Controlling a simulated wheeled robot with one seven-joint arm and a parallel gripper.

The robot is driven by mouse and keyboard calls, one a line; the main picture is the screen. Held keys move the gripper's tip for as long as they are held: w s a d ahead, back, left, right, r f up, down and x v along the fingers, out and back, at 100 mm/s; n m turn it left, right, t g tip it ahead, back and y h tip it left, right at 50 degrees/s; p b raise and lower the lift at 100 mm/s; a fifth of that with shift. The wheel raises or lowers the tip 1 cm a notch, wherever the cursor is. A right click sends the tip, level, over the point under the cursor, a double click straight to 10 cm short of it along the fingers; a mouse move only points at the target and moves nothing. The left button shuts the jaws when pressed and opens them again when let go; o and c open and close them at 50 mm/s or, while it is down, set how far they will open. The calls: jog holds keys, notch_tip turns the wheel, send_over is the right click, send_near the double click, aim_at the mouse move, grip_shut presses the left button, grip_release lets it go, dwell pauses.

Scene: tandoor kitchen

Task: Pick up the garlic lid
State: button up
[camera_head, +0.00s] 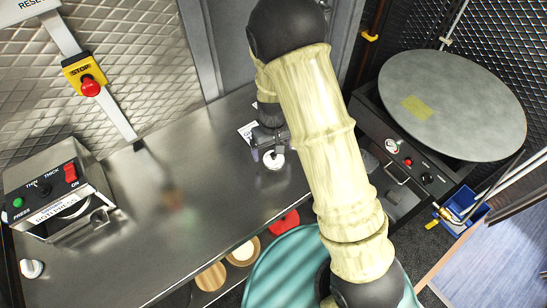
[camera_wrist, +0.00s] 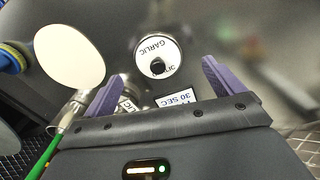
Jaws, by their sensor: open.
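The garlic lid (camera_wrist: 157,55) is a white disc with a black knob and the printed word GARLIC. In the wrist view it lies on the dark steel surface, beyond and between my two purple fingertips. My gripper (camera_wrist: 164,72) is open and empty, with one finger on each side of the lid's line. In the head view a small white round thing (camera_head: 274,161), which looks like the lid, sits on the counter right by my gripper (camera_head: 267,150). My arm hides part of the counter there.
A 30 SEC label (camera_wrist: 176,98) is near my gripper. The steel counter (camera_head: 130,225) is mostly clear. A press machine (camera_head: 52,203) stands left; a round griddle (camera_head: 455,105) stands right.

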aim_at(274, 155)
jog(key=f+p, duration=0.1)
jog(key=f, duration=0.2)
jog(key=shift+d+f, duration=0.1)
jog(key=shift+d, duration=0.1)
jog(key=shift+w+f, duration=0.15)
jog(key=shift+f, duration=0.35)
jog(key=shift+a, duration=0.1)
jog(key=shift+s, duration=0.2)
jog(key=shift+d, duration=0.2)
jog(key=shift+a, duration=0.1)
jog(key=c, duration=1)
